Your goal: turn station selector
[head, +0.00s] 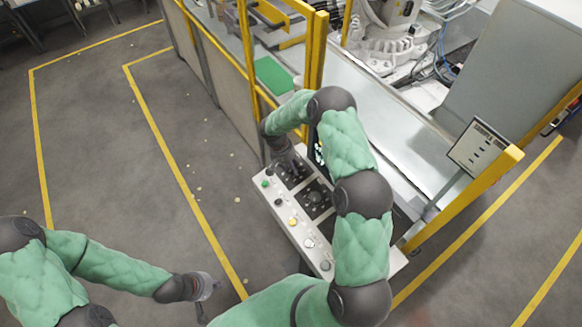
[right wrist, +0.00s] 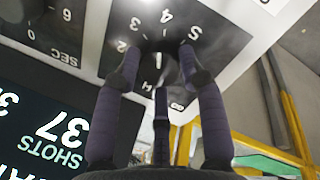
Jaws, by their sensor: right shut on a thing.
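The station selector is a dark knob (right wrist: 158,60) on a black dial plate marked with numerals 2 to 5 and an H, seen upside down in the right wrist view. My right gripper (right wrist: 160,75) has its purple-grey fingers around this knob, shut on it. In the head view my right gripper (head: 284,162) reaches down onto the upper left dial plate (head: 294,176) of the white control console (head: 292,232); the knob is hidden there by the gripper. My left gripper (head: 205,293) hangs above the floor at lower left, away from the console; its opening is unclear.
A second dial (head: 315,198) sits beside the selector. A dark display (right wrist: 40,125) shows in the wrist view. Yellow fence posts (head: 316,50) stand behind. Open floor lies left.

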